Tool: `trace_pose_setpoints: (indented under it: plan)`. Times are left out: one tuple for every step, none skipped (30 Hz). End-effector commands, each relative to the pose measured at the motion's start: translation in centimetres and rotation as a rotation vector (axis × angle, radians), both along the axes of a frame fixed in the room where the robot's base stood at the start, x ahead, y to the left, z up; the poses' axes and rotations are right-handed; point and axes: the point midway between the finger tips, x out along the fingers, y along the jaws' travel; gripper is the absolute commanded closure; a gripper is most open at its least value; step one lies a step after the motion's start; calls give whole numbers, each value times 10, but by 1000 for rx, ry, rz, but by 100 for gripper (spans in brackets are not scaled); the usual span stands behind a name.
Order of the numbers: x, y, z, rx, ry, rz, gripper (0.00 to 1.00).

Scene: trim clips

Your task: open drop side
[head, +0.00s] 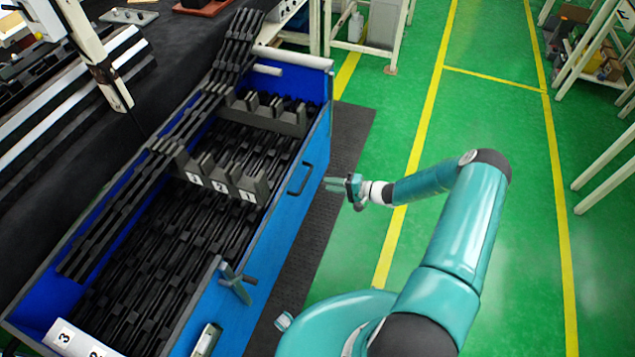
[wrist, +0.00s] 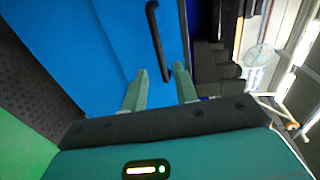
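The blue bin's drop side (head: 317,150) stands upright along the bin's right side. It has a black bar handle (head: 307,178) on its outer face. My gripper (head: 331,185) is open and empty, just right of the handle and apart from it. In the wrist view the two teal fingers (wrist: 162,82) are spread, with the blue panel (wrist: 100,45) in front. The handle (wrist: 156,42) shows just beyond the fingertips, roughly in line with the gap between them.
Black trim clips (head: 135,265) fill the bin, with numbered dividers (head: 222,180) across it. A grey lever (head: 233,283) sits on the side's near part. A dark mat (head: 347,140) lies beside the bin. The green floor (head: 395,130) to the right is clear.

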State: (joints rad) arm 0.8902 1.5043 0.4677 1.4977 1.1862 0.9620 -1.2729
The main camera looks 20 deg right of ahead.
Motion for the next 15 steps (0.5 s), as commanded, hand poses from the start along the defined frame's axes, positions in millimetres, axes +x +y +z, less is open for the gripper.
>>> trace_pose_setpoints:
  plan:
    - [-5,-8,2,-1,0,-2,71]
    - [-8,-12,3,-1,0,-3,71]
    - [-11,-17,4,-2,-1,-2,71]
    - [-13,-19,5,-2,0,-1,71]
    - [-15,-21,5,0,0,-1,71]
    - [-17,-23,6,0,0,0,71]
    - [-18,-24,6,1,1,0,71]
    - [-19,-25,6,1,1,0,71]
    - [-19,-26,7,1,1,0,71]
    - [-20,-26,7,1,1,0,71]
    - [-20,-27,7,1,1,0,71]
    - [-20,-26,7,1,1,0,71]
    - [-20,-26,7,1,1,0,71]
    - [-19,-26,7,1,1,0,71]
    - [-19,-26,7,1,1,0,71]
